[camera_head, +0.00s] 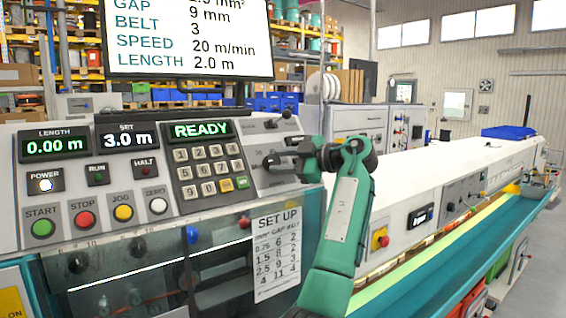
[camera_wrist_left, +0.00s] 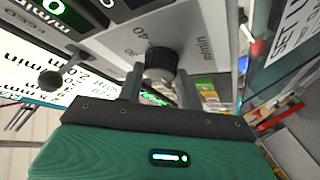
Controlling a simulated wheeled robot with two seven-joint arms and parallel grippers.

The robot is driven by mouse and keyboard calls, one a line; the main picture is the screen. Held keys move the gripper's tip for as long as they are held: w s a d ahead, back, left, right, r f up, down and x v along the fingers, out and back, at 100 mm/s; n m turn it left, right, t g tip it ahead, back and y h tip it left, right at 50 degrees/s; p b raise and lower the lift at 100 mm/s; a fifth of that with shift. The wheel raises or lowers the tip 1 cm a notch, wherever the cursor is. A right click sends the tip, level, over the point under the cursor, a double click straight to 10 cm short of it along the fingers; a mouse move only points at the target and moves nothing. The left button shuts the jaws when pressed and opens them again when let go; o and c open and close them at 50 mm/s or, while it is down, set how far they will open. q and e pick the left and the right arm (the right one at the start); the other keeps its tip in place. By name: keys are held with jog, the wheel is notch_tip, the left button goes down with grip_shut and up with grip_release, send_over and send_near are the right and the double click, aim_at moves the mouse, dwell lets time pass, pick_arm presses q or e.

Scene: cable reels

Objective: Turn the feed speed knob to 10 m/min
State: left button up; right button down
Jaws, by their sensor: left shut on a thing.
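The feed speed knob (camera_wrist_left: 160,64) is dark and round, on a light panel with the marks 30 and 40 and a unit label ending in "/min". My left gripper (camera_wrist_left: 160,88) has one finger on each side of it and is shut on it. In the head view my left gripper (camera_head: 287,160) reaches the sloped right part of the control console, and the knob (camera_head: 271,162) shows dark at its tips. I cannot read the knob's pointer. The screen (camera_head: 190,40) above reads SPEED 20 m/min. My right gripper is not in view.
A keypad (camera_head: 209,170) and READY display (camera_head: 201,131) sit left of my gripper. A SET UP card (camera_head: 277,252) hangs below. The long white machine bed (camera_head: 430,190) extends to the right.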

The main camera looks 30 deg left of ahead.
pick_arm(q)
jog(key=o, duration=1)
jog(key=shift+a, duration=0.1)
jog(key=shift+w+d, duration=0.1)
jog(key=shift+d, duration=0.4)
jog(key=d+r+b, duration=0.2)
jog(key=d, duration=1)
jog(key=shift+w+d, duration=0.35)
jog(key=shift+w, duration=0.05)
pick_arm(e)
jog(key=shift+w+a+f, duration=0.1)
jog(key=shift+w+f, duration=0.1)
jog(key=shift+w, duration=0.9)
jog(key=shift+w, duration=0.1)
